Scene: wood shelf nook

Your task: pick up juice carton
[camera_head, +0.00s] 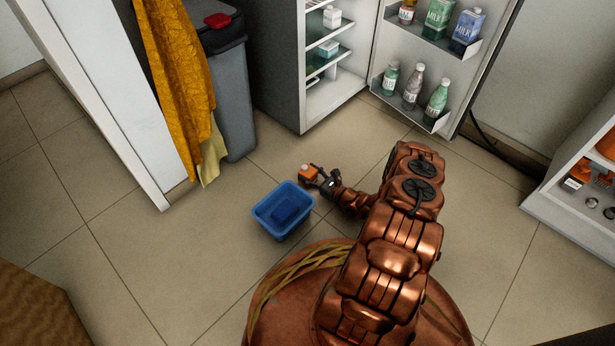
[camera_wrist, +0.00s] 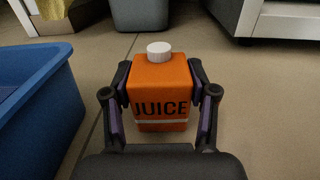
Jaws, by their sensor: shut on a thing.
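The orange juice carton (camera_wrist: 160,88) with a white cap stands upright in the middle of the wrist view, its JUICE label facing me. It also shows as a small orange box (camera_head: 308,173) in the head view, just beyond the blue bin. My gripper (camera_wrist: 161,100) has one finger on each side of the carton and is shut on it. In the head view my gripper (camera_head: 319,180) is at the end of my copper arm, low over the floor. I cannot tell for sure whether the carton's base touches the floor.
A blue bin (camera_head: 262,215) with a blue thing inside stands close left of my gripper; its wall (camera_wrist: 40,105) shows in the wrist view. An open fridge (camera_head: 333,98) with bottles in its door stands behind. A grey trash can (camera_head: 233,100) is at the back left.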

